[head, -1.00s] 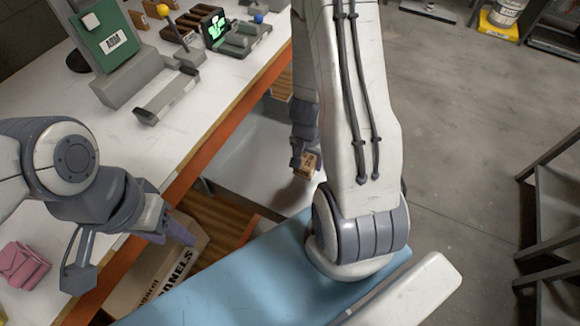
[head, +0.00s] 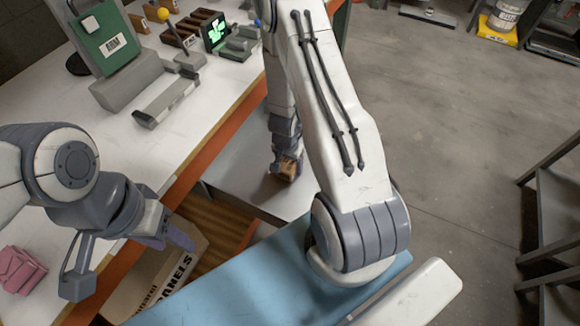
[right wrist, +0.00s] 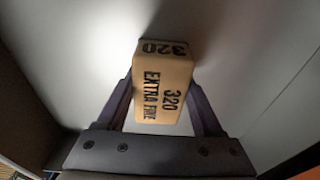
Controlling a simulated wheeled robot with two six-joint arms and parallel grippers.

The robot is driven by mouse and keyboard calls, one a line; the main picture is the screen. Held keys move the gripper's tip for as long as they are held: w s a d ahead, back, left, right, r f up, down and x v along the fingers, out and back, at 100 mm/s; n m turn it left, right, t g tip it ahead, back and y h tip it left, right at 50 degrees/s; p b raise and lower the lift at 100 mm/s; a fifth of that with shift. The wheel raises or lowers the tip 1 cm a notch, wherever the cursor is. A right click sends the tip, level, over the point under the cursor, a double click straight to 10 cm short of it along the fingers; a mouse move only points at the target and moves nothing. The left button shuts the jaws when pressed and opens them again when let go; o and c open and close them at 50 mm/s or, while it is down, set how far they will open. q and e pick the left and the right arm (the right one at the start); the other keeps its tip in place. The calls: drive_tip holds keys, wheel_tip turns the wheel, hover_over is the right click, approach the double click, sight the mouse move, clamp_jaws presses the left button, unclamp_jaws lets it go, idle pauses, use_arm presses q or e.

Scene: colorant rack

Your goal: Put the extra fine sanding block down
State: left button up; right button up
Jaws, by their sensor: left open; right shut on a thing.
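The extra fine sanding block (right wrist: 163,85) is a tan block printed "320 EXTRA FINE". My right gripper (right wrist: 165,100) is shut on it, with a finger on each side in the right wrist view. In the head view the block (head: 288,167) shows small below my right gripper (head: 286,160), over a grey-white surface (head: 235,180) beside the bench. I cannot tell whether the block touches that surface. My left gripper (head: 130,262) is open and empty at the lower left, near the bench's front edge.
The white bench (head: 125,155) with an orange edge carries a green panel (head: 105,35), a grey tray (head: 165,100) and a pink item (head: 20,270). A cardboard box (head: 165,280) stands below the bench. Grey shelving (head: 555,210) is at the right. The floor between is clear.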

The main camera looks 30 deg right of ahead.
drive_tip(key=shift+f, duration=0.25)
drive_tip(key=o, duration=1.4)
drive_tip(key=shift+r, duration=0.1)
drive_tip(key=shift+o, duration=0.2)
